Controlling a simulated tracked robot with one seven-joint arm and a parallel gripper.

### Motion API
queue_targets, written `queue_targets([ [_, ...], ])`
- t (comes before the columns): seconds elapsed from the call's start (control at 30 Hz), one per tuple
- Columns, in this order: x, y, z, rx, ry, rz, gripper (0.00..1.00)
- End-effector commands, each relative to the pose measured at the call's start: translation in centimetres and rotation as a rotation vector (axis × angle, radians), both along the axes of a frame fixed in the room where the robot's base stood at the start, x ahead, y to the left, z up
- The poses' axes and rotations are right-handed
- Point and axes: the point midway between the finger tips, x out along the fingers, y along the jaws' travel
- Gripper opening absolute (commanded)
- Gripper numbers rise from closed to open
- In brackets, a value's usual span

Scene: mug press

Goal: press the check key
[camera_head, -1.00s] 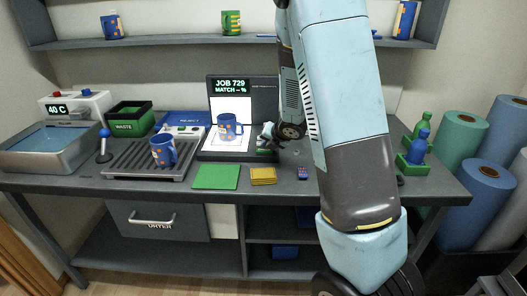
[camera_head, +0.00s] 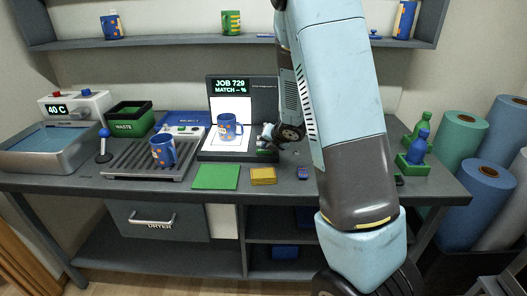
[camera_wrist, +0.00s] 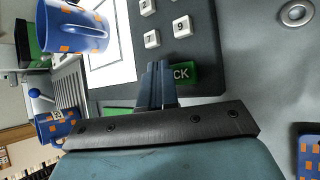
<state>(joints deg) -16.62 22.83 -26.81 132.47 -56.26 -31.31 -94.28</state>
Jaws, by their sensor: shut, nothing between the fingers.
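The green check key (camera_wrist: 183,74) shows in the wrist view with only the letters "CK" visible. My gripper (camera_wrist: 158,66) is shut and empty, and its fingers cover the left part of the key. Whether the fingertips touch the key or hover over it I cannot tell. In the head view my gripper (camera_head: 267,133) is at the right side of the job station, partly hidden by my arm. The station's screen (camera_head: 230,86) reads "JOB 729, MATCH – %". A blue mug with orange patches (camera_head: 230,128) stands upright on the station's white pad (camera_head: 230,146).
White number keys (camera_wrist: 152,38) lie just beyond my fingers. A second blue mug (camera_head: 163,152) stands on the slatted rack (camera_head: 130,166) at left. A green mat (camera_head: 215,177) and yellow pads (camera_head: 263,175) lie in front. Green and blue bottles (camera_head: 419,146) stand at right.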

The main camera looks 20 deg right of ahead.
Motion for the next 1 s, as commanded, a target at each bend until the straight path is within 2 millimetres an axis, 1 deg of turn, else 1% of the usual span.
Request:
queue_targets([
  [0.33, 0.0, 0.0, -0.4, 0.0, 0.002, -0.001, 0.0],
  [0.67, 0.0, 0.0, -0.3, 0.0, 0.001, 0.001, 0.0],
  [1.0, 0.0, 0.0, 1.0, 0.001, -0.001, 0.001, 0.0],
])
